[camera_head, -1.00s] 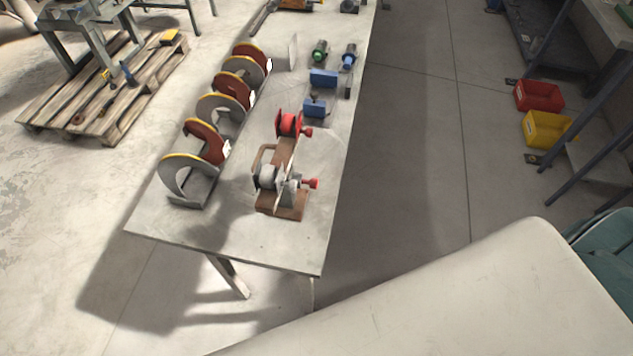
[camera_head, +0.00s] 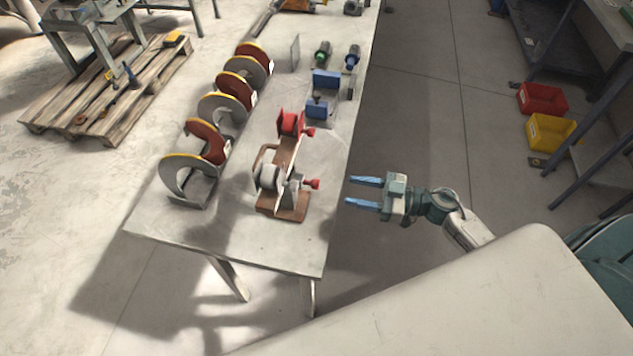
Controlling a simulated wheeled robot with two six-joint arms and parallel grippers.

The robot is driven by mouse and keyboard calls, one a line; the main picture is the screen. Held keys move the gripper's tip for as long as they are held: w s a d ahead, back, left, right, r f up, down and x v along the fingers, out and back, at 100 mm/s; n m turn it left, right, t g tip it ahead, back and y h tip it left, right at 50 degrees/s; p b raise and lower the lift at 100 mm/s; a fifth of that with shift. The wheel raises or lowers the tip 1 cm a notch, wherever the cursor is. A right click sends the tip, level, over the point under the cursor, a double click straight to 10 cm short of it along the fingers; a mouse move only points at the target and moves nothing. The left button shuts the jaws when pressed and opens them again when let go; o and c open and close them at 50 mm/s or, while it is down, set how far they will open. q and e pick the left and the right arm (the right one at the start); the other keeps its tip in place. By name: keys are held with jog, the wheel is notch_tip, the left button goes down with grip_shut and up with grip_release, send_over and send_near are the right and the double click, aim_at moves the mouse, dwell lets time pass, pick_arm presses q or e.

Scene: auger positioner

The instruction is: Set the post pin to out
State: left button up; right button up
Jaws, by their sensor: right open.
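The positioner stands on the table on a brown base (camera_head: 283,211). It has a grey round body (camera_head: 268,176), a red part (camera_head: 290,123) at its far end, and two red knobs on its right side. One knob (camera_head: 312,184) is at the near post and the other (camera_head: 309,132) at the far one. I cannot tell which is the post pin or how far it sticks out. My right gripper (camera_head: 347,191) is open and empty, off the table's right edge, with its blue fingers pointing left toward the near knob, apart from it. My left gripper is not in view.
A row of grey and red auger flights (camera_head: 190,180) stands along the table's left side. Blue blocks (camera_head: 326,79) and small green and blue tools lie behind the positioner. The table's (camera_head: 230,245) front end is bare. Red (camera_head: 541,98) and yellow (camera_head: 550,132) bins sit at far right.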

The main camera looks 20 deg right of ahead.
aim_at(316, 184)
jog(key=shift+p+x, duration=1.45)
jog(key=shift+x, duration=3.7)
jog(key=shift+w, duration=0.1)
jog(key=shift+c, duration=0.5)
